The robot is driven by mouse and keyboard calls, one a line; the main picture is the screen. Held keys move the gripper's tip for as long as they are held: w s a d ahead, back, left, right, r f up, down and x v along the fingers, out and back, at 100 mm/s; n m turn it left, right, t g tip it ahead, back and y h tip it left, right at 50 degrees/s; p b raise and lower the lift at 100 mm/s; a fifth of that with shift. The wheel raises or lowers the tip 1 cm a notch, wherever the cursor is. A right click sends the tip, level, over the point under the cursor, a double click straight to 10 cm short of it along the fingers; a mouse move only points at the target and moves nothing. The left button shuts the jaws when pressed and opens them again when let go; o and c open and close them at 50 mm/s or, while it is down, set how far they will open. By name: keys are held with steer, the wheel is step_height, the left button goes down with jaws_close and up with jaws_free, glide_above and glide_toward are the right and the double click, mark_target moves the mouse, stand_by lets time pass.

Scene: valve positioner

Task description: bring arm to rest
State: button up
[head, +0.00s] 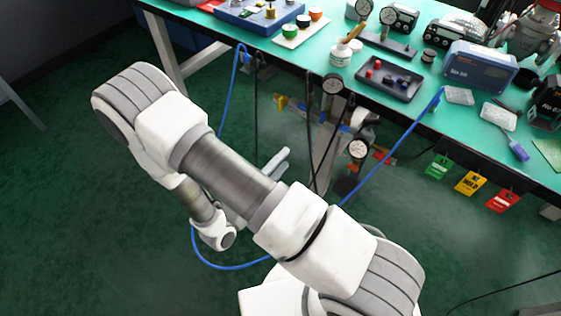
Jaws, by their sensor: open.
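My arm crosses the view from the lower right to a bent elbow at the upper left. From there it folds back down to a wrist joint at the lower middle left, over the green floor. The arm shows to the left of and in front of the workbench (300,58).
A black tray (392,91) with small parts, a blue-grey instrument box (481,66) and several gauges crowd the bench. Blue hoses (225,112) hang near the arm. Green, yellow and red tags (470,184) hang from the front edge. The floor at left (60,210) is clear.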

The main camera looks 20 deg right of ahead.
stand_by(0.4)
steer(key=s+d+r+m+g+y, duration=0.35)
steer(key=s+r+g, duration=0.2)
steer(key=r, duration=0.35)
steer(key=s+d+r+m+g+y, duration=0.3)
steer(key=s+r+m+g+y, duration=0.15)
steer(key=r+g, duration=0.3)
steer(key=a+r+t+y+p, duration=0.1)
steer(key=r+t+y+p, duration=0.1)
steer(key=r+p, duration=0.4)
steer(key=s+a+r+t+y+p, duration=0.1)
steer(key=r+p, duration=0.5)
steer(key=r, duration=0.7)
steer(key=s+a+r+t+y+p, duration=0.1)
steer(key=a+r+t+y+p, duration=0.1)
steer(key=r+p, duration=0.4)
step_height(320, 180, up, 5)
steer(key=t+y, duration=0.1)
steer(key=t, duration=0.1)
steer(key=shift+s+a+f+n+t, duration=0.15)
steer(key=shift+s+a+n+t, duration=0.1)
steer(key=shift+a+n+t, duration=0.1)
steer(key=shift+d, duration=0.1)
